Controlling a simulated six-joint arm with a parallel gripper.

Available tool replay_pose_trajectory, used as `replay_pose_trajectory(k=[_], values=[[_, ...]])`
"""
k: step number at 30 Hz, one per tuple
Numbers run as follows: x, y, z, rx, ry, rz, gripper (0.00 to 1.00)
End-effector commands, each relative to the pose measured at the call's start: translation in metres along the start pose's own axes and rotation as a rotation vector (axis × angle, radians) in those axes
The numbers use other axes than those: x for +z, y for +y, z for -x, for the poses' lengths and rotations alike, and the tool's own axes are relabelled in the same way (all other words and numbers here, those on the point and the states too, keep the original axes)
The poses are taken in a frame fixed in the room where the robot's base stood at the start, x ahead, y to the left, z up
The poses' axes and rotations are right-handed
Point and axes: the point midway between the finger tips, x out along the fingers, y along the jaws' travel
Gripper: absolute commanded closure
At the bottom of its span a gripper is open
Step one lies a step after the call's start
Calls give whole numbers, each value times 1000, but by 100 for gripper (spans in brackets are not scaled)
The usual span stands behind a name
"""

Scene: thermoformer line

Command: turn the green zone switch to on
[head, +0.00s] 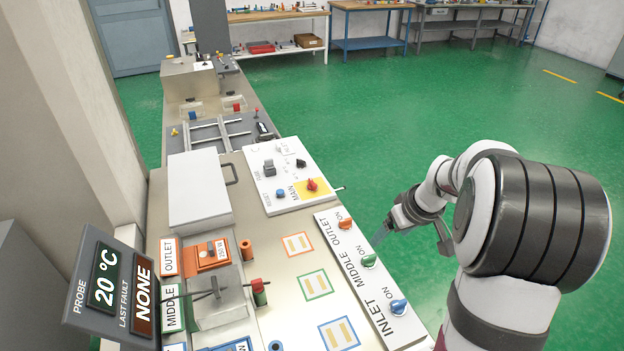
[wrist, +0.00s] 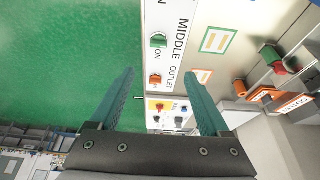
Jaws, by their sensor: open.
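The green zone switch (head: 368,260) is a small knob on the white strip panel, beside the label MIDDLE and an ON mark. It sits between the orange outlet switch (head: 346,223) and the blue inlet switch (head: 398,306). My gripper (head: 380,235) is close to the green knob, at the panel's right edge. In the wrist view my gripper (wrist: 160,74) is open and empty. The green knob (wrist: 158,40) lies beyond the fingertips, and the orange knob (wrist: 154,80) shows between the fingers. I cannot tell which way the green knob points.
A main panel (head: 262,202) with a red knob on yellow stands farther back. Orange and green connectors are left of the strip. A tilted display (head: 105,290) reads 20 °C and NONE. The green floor (head: 420,120) to the right is clear.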

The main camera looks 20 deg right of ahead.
Motion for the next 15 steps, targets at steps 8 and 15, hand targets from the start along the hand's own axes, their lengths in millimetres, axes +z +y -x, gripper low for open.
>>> replay_pose_trajectory(k=[8, 15], values=[[2, 3, -65, 1, -4, 9, 20], [1, 3, -130, 3, -3, 8, 20]])
